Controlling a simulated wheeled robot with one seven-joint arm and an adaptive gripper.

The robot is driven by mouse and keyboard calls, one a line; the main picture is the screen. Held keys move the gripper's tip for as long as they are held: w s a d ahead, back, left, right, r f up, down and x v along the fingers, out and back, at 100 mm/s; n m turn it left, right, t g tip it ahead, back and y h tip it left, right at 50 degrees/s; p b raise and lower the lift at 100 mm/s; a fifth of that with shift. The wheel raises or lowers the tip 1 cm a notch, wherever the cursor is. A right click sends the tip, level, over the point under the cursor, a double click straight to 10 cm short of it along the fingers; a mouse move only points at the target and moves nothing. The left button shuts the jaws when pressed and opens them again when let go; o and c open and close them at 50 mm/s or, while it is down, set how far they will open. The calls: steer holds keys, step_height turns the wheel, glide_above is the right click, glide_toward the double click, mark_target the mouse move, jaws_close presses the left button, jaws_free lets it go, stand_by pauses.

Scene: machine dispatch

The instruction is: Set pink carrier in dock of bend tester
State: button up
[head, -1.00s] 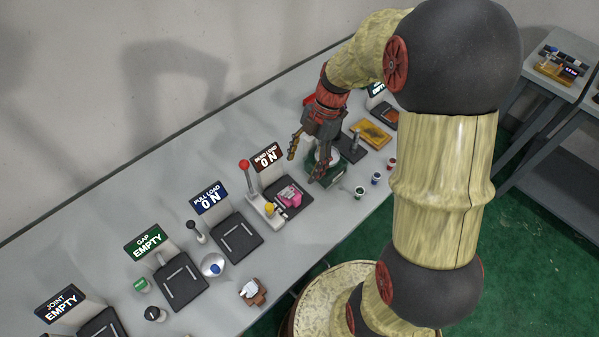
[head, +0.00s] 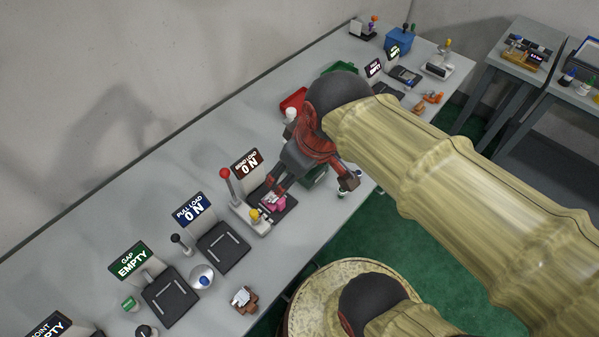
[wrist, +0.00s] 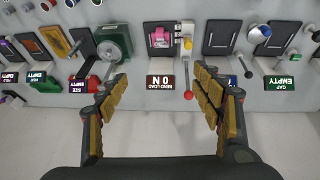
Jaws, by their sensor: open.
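The pink carrier (head: 276,203) sits on the dark dock plate of the bend tester, under the "BEND LOAD ON" sign (head: 246,163). It also shows in the wrist view, as a pink block (wrist: 160,38) on the dock plate (wrist: 157,27). Beside the dock are a red-knobbed lever (head: 225,174) and a yellow knob (head: 255,214). My gripper (head: 312,187) is open and empty above the bench. In the head view one finger overlaps the dock near the carrier. In the wrist view the spread fingers (wrist: 164,86) are apart from the carrier.
The pull load station (head: 222,246) with an "ON" sign and the gap station (head: 170,294) with an "EMPTY" sign stand to the left. A brown and white piece (head: 242,299) lies near the front edge.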

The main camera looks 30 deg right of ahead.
steer(key=s+m, duration=0.1)
steer(key=s+r+m+t, duration=0.1)
steer(key=m, duration=0.1)
steer(key=shift+s+r, duration=0.1)
steer(key=shift+s, duration=0.15)
